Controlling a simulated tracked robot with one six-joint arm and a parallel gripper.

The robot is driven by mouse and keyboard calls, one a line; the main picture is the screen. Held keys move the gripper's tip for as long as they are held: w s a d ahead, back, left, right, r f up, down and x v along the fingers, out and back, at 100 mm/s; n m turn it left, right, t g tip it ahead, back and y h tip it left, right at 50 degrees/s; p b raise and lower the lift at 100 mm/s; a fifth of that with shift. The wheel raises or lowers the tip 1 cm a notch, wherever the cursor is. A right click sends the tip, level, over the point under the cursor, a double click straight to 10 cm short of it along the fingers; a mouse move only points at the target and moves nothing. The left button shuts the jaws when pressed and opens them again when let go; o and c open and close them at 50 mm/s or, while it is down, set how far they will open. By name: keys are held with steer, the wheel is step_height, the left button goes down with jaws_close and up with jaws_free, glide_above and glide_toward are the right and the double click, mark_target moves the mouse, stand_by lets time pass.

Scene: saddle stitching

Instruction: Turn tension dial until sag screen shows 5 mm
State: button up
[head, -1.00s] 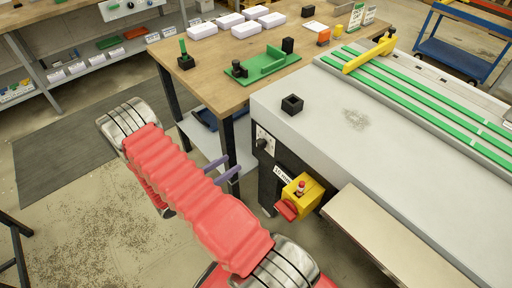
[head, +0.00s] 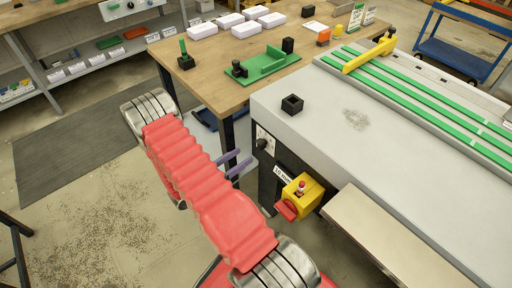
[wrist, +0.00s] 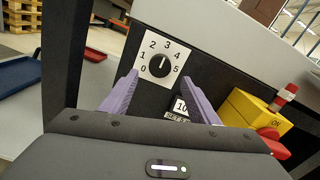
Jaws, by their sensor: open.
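The tension dial (wrist: 159,65) is a round black knob on a white plate numbered 0 to 5, on the machine's dark side panel. Its white mark points up, roughly toward 3. In the head view the dial (head: 263,144) sits below the bench's near corner. My gripper (wrist: 160,77) is open, its two purple fingers framing the dial in the wrist view. In the head view my gripper (head: 245,156) is left of the dial, apart from it. The sag screen (wrist: 182,105) is partly hidden by a finger; "10" shows. It also shows in the head view (head: 283,176).
A yellow box with a red switch (wrist: 255,112) sticks out right of the screen, close to my right finger. A metal ledge (head: 375,235) projects farther right. A wooden table (head: 215,80) stands behind the arm. The floor to the left is free.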

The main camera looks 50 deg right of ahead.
mark_target(257, 147)
steer(key=x, duration=0.8)
steer(key=shift+d, duration=0.1)
steer(key=c, duration=1)
steer(key=shift+s+d, duration=0.1)
steer(key=shift+d, duration=0.05)
steer(key=shift+c, duration=0.2)
